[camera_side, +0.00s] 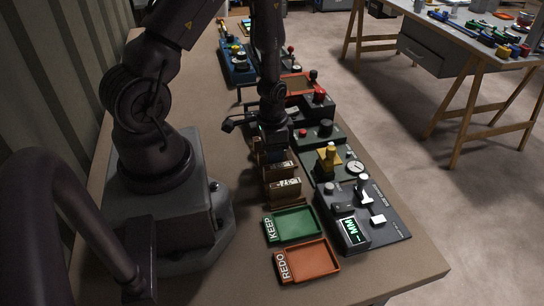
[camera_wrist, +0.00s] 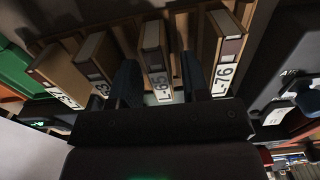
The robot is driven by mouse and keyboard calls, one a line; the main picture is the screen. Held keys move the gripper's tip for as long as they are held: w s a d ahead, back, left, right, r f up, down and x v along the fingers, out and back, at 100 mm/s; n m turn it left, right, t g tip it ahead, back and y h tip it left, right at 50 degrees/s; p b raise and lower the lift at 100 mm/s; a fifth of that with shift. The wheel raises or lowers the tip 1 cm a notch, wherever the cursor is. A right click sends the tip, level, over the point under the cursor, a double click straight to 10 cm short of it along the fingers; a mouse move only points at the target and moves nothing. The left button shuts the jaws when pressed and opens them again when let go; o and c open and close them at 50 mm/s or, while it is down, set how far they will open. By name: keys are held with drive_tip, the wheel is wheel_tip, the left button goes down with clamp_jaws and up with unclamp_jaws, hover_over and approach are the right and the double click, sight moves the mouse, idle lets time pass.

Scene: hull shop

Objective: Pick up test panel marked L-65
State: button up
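The test panel marked L-65 (camera_wrist: 154,50) stands in a wooden rack, its white label facing the wrist camera. My gripper (camera_wrist: 159,84) is open, with one dark finger on each side of this panel. Gaps show between the panel and both fingers. The panel marked L-76 (camera_wrist: 226,52) stands just right of the right finger. In the side view my gripper (camera_side: 273,152) is down at the rack's far end, hiding the panels there.
In the side view, a green KEEP tray (camera_side: 318,233) and an orange REDO tray (camera_side: 333,268) lie nearer the camera than the rack. A gauge with a lit display (camera_side: 353,232) and several dark fixtures line the rack's right side, close to my gripper.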

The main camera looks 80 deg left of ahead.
clamp_jaws()
drive_tip(key=shift+r, duration=3.5)
drive_tip(key=shift+r, duration=0.15)
